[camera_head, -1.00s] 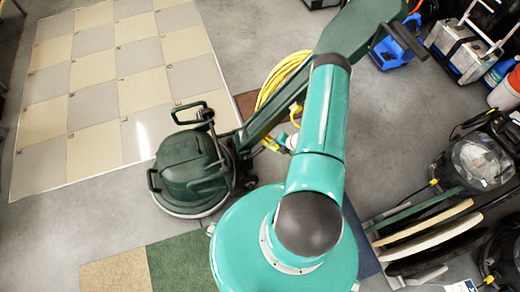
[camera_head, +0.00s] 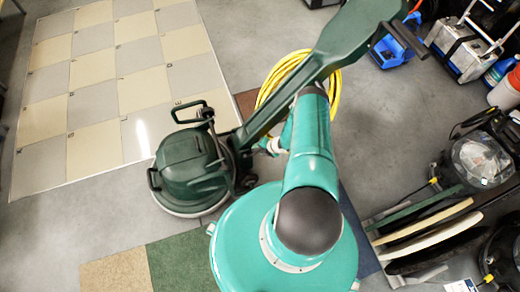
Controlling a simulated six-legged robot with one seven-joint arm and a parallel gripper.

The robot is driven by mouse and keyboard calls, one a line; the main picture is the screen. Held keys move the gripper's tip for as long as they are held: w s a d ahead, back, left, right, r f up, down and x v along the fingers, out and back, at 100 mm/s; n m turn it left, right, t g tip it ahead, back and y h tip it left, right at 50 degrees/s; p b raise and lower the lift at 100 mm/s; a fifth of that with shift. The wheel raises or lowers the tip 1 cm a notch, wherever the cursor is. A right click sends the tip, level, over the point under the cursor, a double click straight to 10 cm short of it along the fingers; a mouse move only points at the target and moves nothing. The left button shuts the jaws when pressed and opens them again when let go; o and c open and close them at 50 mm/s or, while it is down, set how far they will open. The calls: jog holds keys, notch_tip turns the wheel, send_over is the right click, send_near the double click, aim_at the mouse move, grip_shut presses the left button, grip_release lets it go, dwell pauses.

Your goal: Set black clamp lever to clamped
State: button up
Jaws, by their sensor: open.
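The green floor machine (camera_head: 188,172) stands left of centre, and its long dark green handle (camera_head: 345,45) slants up to the right. A dark bar (camera_head: 405,40) crosses the handle's upper end; I cannot tell whether it is the black clamp lever. No lever shows clearly enough to tell its setting. My teal arm rises in front of the handle and hides part of it. Only a small pale part of my gripper (camera_head: 270,147) shows by the lower handle, left of my arm. It is open, its fingertips are not clear, and I cannot tell whether it touches anything.
A yellow cable coil (camera_head: 333,98) lies behind the handle and my arm. Pale floor tiles (camera_head: 95,95) cover the upper left. Round pads (camera_head: 425,235) stand in a rack at the right, near other machines (camera_head: 480,160). Grey floor is clear between my arm and the rack.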

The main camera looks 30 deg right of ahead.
aim_at(253, 153)
grip_shut()
jog(key=shift+w+a+r, duration=0.1)
jog(key=shift+r, duration=0.05)
jog(key=shift+w+a+r+g+h, duration=0.15)
jog(key=shift+a+r+g+h, duration=0.25)
jog(key=shift+h, duration=0.4)
jog(key=shift+w+a+r+n+g+h, duration=0.15)
jog(key=shift+a+r+n+h, duration=0.2)
jog(key=shift+a+h, duration=0.3)
jog(key=shift+w+a+r+n+g+h, duration=0.15)
jog(key=shift+a+r+n+h, duration=0.15)
jog(key=shift+a+h, duration=0.3)
jog(key=shift+w+a+r+n+h, duration=0.1)
jog(key=shift+a+r+n+h, duration=0.05)
jog(key=shift+a+h, duration=0.4)
jog(key=shift+w+a+r+n+h, duration=0.15)
jog(key=shift+a+h, duration=0.15)
jog(key=shift+h, duration=0.4)
jog(key=shift+w+a+r+g+h, duration=0.15)
jog(key=shift+a+g+h, duration=0.35)
jog(key=shift+a+h, duration=0.4)
